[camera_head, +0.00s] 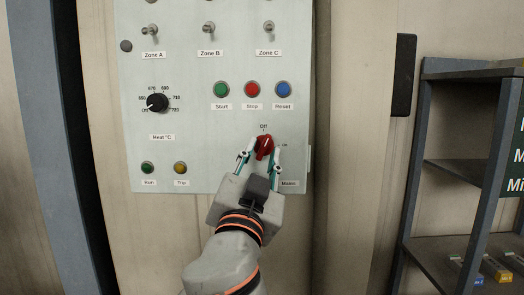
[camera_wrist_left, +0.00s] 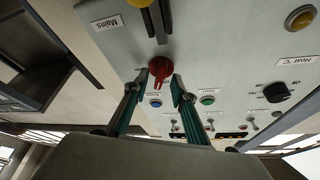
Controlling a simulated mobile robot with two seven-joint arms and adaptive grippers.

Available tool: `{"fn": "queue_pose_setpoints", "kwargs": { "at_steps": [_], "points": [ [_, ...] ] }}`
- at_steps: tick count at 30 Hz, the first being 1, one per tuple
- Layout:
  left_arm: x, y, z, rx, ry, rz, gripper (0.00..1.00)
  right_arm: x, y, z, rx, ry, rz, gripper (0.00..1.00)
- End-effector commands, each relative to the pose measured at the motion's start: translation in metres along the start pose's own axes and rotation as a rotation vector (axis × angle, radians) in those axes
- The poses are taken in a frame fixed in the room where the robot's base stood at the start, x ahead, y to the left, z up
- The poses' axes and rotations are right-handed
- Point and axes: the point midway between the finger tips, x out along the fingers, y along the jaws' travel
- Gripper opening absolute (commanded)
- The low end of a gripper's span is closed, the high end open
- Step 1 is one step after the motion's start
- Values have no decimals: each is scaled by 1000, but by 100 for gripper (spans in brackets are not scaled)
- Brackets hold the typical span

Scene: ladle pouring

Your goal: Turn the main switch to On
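The main switch is a red rotary knob (camera_head: 264,147) low on the right of the grey control panel, with "Off" above it and "On" at its right. Its pale mark points up, roughly at Off, leaning slightly right. The "Mains" label (camera_head: 289,183) is below it. My left gripper (camera_head: 261,153) is open, with one finger on each side of the knob; contact cannot be told. In the left wrist view the red knob (camera_wrist_left: 160,69) shows just beyond and between the open fingertips (camera_wrist_left: 155,84). My right gripper is not in view.
Start (camera_head: 221,89), Stop (camera_head: 252,89) and Reset (camera_head: 283,89) buttons sit above the knob. A black heat dial (camera_head: 157,102) and Run and Trip lamps are to the left. Zone switches line the top. A dark shelf (camera_head: 455,170) stands at the right.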

Motion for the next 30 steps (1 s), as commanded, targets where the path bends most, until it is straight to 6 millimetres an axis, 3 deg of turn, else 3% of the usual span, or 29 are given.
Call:
{"fn": "queue_pose_setpoints", "kwargs": {
  "at_steps": [10, 11, 14, 30],
  "points": [
    [6, 0, 1, -1, -1, 0, 26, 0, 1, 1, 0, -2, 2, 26],
    [6, 0, 1, -1, -1, 0, 23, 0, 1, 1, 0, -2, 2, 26],
    [6, 0, 1, -1, -1, 0, 0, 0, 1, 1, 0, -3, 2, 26],
    [6, -2, 1, 80, -1, 32, 0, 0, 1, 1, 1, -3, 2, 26]
  ]
}}
